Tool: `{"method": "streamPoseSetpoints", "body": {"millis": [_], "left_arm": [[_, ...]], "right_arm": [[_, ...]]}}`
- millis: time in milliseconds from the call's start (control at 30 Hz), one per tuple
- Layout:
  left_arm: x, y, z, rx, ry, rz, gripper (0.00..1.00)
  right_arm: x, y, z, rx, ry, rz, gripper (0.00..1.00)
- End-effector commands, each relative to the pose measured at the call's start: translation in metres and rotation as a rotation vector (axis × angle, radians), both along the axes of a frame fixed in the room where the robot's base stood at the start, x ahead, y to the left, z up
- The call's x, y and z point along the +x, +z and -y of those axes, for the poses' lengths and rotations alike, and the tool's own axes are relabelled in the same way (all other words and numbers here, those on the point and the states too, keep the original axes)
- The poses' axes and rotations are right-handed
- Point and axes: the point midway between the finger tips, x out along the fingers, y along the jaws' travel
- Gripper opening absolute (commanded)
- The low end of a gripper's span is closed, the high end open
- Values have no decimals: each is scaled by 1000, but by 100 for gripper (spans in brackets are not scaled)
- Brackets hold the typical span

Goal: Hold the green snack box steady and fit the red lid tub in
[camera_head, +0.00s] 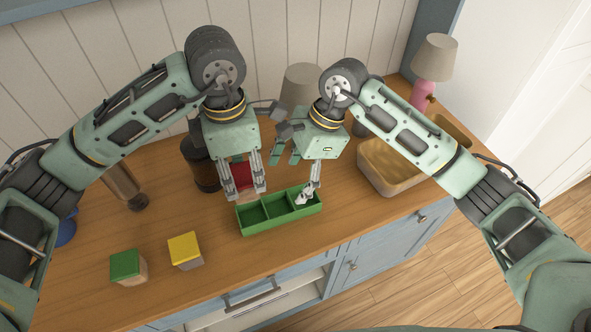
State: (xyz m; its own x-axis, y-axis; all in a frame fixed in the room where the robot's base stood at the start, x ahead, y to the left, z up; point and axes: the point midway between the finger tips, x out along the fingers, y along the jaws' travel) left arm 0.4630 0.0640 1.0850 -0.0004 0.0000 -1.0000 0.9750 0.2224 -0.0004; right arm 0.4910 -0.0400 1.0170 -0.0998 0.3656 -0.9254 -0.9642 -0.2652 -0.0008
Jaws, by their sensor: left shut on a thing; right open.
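The green snack box (272,226) sits on the wooden counter near its front edge. It is a long open tray with three compartments in a row, and I see nothing in them. My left gripper (246,194) is shut on the red lid tub (240,174), just behind and above the box's left end. The fingers partly hide the tub, and only its red part shows clearly. My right gripper (307,197) is open, with its fingertips at the box's right compartment. I cannot tell whether they touch the box.
A yellow-lidded tub (185,247) and a green-lidded tub (126,266) stand on the counter to the left. A dark jar (203,168) stands behind my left gripper. A tan basket (391,180) and a pink lamp (424,91) are at the right. The front counter between tubs and box is clear.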

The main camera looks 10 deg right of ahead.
Motion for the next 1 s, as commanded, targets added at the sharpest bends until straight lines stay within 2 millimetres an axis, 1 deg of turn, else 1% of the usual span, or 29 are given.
{"method": "streamPoseSetpoints", "body": {"millis": [33, 300, 500, 700, 1000], "left_arm": [[0, 0, 0, 0, 0, 0, 19], [0, 0, 0, 0, 0, 0, 19], [0, 0, 0, 0, 0, 0, 19], [0, 0, 0, 0, 0, 0, 19], [0, 0, 0, 0, 0, 0, 19]], "right_arm": [[-2, -9, -4, 1, 0, -4, 77], [-8, -56, -23, 3, 0, -7, 77], [-10, -84, -34, 4, -2, -5, 77], [-11, -97, -39, 4, -2, -3, 77], [-11, -98, -40, 4, -3, -2, 77]]}}
